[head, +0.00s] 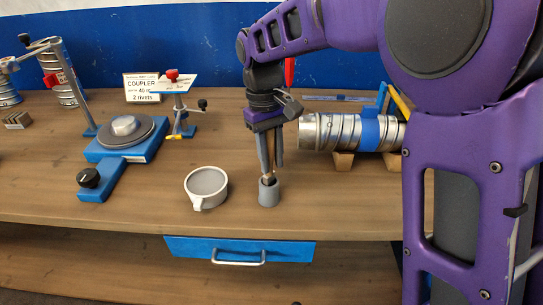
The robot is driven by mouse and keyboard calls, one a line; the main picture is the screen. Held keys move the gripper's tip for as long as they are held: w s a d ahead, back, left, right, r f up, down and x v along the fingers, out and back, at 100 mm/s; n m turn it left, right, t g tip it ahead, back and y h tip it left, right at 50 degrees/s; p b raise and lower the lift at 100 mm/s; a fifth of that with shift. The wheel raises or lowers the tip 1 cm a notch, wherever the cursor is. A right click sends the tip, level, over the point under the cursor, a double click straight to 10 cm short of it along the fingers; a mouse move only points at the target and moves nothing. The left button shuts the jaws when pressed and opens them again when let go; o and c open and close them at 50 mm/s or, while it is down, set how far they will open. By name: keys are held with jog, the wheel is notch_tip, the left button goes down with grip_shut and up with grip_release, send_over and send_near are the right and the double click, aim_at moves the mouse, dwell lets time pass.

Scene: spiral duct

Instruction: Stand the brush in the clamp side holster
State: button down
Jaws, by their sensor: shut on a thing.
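My gripper (270,168) points straight down over the front part of the bench and is shut on the brush (270,178). Only a slim brownish part of the brush shows between and below the fingers. The brush is about upright. A small grey cylindrical holster (268,195) stands directly under the gripper, near the bench's front edge. The brush's lower end is at the holster's mouth. I cannot tell how far inside it is, or whether it touches the rim.
A blue turntable fixture (122,140) and a small stand (178,100) are further left. A spiral duct (345,132) rests on wooden blocks at right. A blue drawer (240,250) is below the bench (140,205).

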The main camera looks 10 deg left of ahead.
jog(key=shift+f+b, duration=0.6)
jog(key=shift+f, duration=0.6)
jog(key=c, duration=0.6)
grip_release()
jog(key=r+p, duration=0.1)
jog(key=r, duration=0.4)
jog(key=w+a+r+p, duration=0.1)
jog(key=r, duration=0.5)
jog(key=a+r+p, duration=0.1)
jog(key=r, duration=0.5)
jog(key=shift+w+r, duration=0.15)
jog(key=shift+w, duration=0.25)
